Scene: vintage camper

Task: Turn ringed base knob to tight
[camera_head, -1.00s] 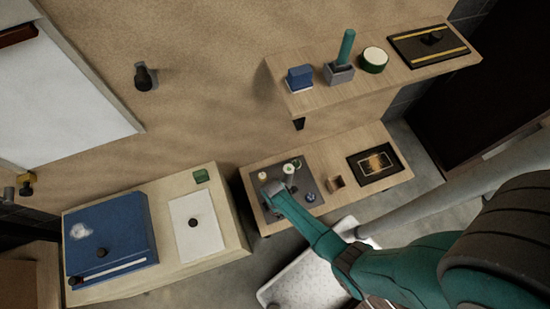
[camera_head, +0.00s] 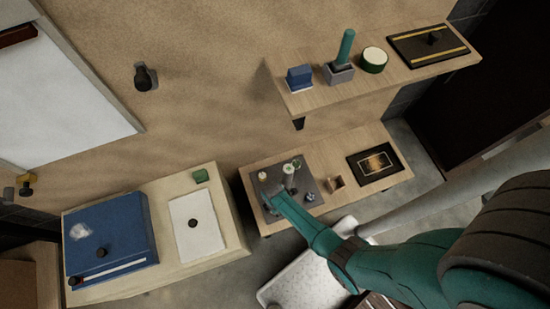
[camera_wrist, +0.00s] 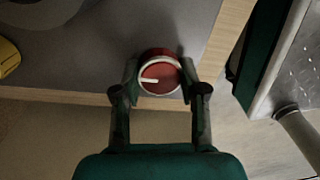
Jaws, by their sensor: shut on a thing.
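A red round knob (camera_wrist: 159,75) with a pale ring around it and a white pointer line shows in the wrist view, near the edge of a dark grey panel (camera_wrist: 115,60). The pointer line lies nearly level, toward the left. My gripper (camera_wrist: 160,88) has one finger on each side of the knob and is shut on it. I see no readable tight mark.
Several small items stand on the panel near my gripper, including a blue-grey knob (camera_head: 309,197). A shelf (camera_head: 320,100) overhangs behind. A blue case (camera_head: 115,225) lies left.

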